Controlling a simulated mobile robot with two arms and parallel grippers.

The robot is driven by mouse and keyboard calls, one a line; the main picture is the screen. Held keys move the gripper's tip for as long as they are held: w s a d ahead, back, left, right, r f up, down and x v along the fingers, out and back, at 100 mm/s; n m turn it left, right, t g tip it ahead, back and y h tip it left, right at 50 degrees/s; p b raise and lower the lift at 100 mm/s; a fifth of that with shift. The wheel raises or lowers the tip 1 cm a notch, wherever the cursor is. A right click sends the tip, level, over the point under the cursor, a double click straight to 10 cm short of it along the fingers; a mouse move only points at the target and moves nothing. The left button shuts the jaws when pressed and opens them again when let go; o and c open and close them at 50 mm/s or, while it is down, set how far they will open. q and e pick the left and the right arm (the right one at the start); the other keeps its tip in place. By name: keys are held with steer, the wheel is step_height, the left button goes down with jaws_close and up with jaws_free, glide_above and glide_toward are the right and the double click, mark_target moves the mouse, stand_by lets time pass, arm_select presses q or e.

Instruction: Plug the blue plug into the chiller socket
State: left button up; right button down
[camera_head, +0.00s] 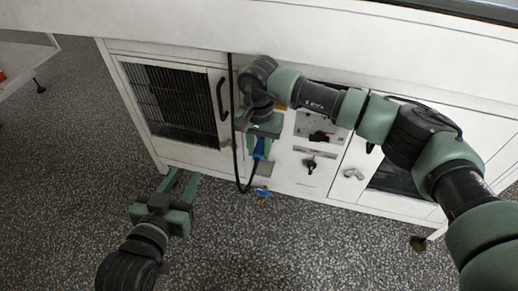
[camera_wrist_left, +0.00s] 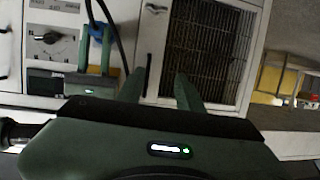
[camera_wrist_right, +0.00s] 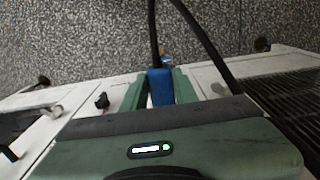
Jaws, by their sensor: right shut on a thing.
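The blue plug (camera_head: 260,149) is at the white machine's front, just left of the knob panel. My right gripper (camera_head: 261,158) is shut on it; in the right wrist view the plug (camera_wrist_right: 160,88) sits between the two green fingers. A black cable (camera_wrist_right: 154,35) runs from the plug. The left wrist view shows a bit of its blue (camera_wrist_left: 97,30) behind my right gripper's fingers. I cannot make out the chiller socket; my right gripper covers part of the front there. I cannot tell whether the plug touches the panel. My left gripper (camera_head: 180,181) is open and empty, low before the grille door.
A grille door (camera_head: 180,102) with a black handle (camera_head: 222,99) is left of the plug. Black knobs (camera_head: 320,136) and a grey handle (camera_head: 354,174) are to the right. A small blue-and-brass fitting (camera_head: 263,192) is below. The white top overhangs. The speckled floor in front is clear.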

arm_select(q)
steer(key=shift+w+d+r+t, duration=0.15)
steer(key=shift+r+t, duration=0.05)
steer(key=shift+r, duration=0.2)
steer(key=shift+w+d+r+t, duration=0.1)
steer(key=shift+w+r+t, duration=0.1)
steer(key=shift+r, duration=0.2)
arm_select(e)
steer(key=shift+w, duration=0.3)
arm_select(q)
steer(key=shift+r, duration=0.1)
arm_select(e)
steer(key=shift+w+d+r+b, duration=0.1)
steer(key=shift+w+d+b, duration=0.1)
steer(key=shift+w+b, duration=0.15)
steer(key=c, duration=1)
jaws_free()
arm_select(q)
steer(key=shift+w+d+r+t+h, duration=0.15)
steer(key=shift+r+t, duration=0.2)
steer(key=shift+r, duration=0.2)
steer(key=shift+w+d+r+t+h, duration=0.1)
steer(key=shift+r+t+h, duration=0.05)
steer(key=shift+r+t, duration=0.3)
arm_select(e)
steer(key=shift+s, duration=0.1)
